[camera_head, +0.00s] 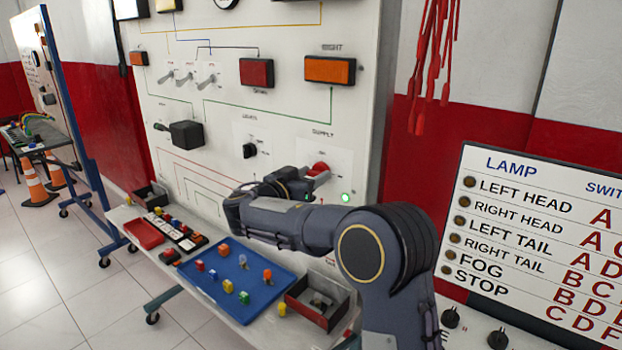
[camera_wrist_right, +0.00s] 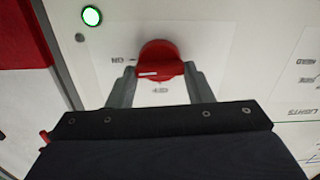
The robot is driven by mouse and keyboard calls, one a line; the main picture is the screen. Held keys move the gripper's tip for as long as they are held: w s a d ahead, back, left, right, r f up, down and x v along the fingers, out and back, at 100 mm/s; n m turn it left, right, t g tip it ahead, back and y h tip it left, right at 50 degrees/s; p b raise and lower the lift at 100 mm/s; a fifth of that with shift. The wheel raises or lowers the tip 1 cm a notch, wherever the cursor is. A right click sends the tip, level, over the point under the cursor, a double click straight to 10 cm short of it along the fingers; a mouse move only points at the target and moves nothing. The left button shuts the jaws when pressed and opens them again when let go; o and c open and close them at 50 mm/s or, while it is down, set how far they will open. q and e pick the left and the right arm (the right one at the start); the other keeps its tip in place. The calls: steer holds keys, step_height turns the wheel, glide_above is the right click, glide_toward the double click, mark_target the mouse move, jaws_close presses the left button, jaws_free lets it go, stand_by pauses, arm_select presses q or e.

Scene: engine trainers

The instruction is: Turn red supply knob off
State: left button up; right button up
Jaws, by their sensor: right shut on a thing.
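The red supply knob (camera_head: 319,168) is on the white panel under the word SUPPLY. In the right wrist view the knob (camera_wrist_right: 160,58) sits between the two grey fingers of my right gripper (camera_wrist_right: 161,80), which is shut on it. In the head view my right gripper (camera_head: 308,179) reaches the knob from the front, partly hidden by my wrist. My left gripper is not in view.
A green light (camera_head: 346,197) is lit beside the knob. A black lights knob (camera_head: 250,150) is to its left. Below, a shelf holds a blue tray (camera_head: 215,300) with small coloured parts and a dark box (camera_head: 320,318). A lamp chart board (camera_head: 535,230) stands at right.

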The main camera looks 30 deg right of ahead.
steer(key=n+b, duration=0.2)
steer(key=n, duration=0.1)
steer(key=shift+a+f, duration=0.1)
steer(key=shift+f, duration=0.05)
steer(key=shift+w+n, duration=0.1)
steer(key=shift+n, duration=0.9)
steer(key=n, duration=0.2)
steer(key=shift+n+b, duration=0.35)
steer(key=shift+n, duration=0.05)
steer(key=n+p, duration=0.1)
steer(key=n, duration=0.3)
steer(key=shift+w, duration=0.1)
steer(key=n+p, duration=0.1)
steer(key=n, duration=0.4)
steer(key=shift+p, duration=0.4)
steer(key=shift+f+n, duration=0.1)
steer(key=shift+n, duration=0.2)
steer(key=o, duration=1)
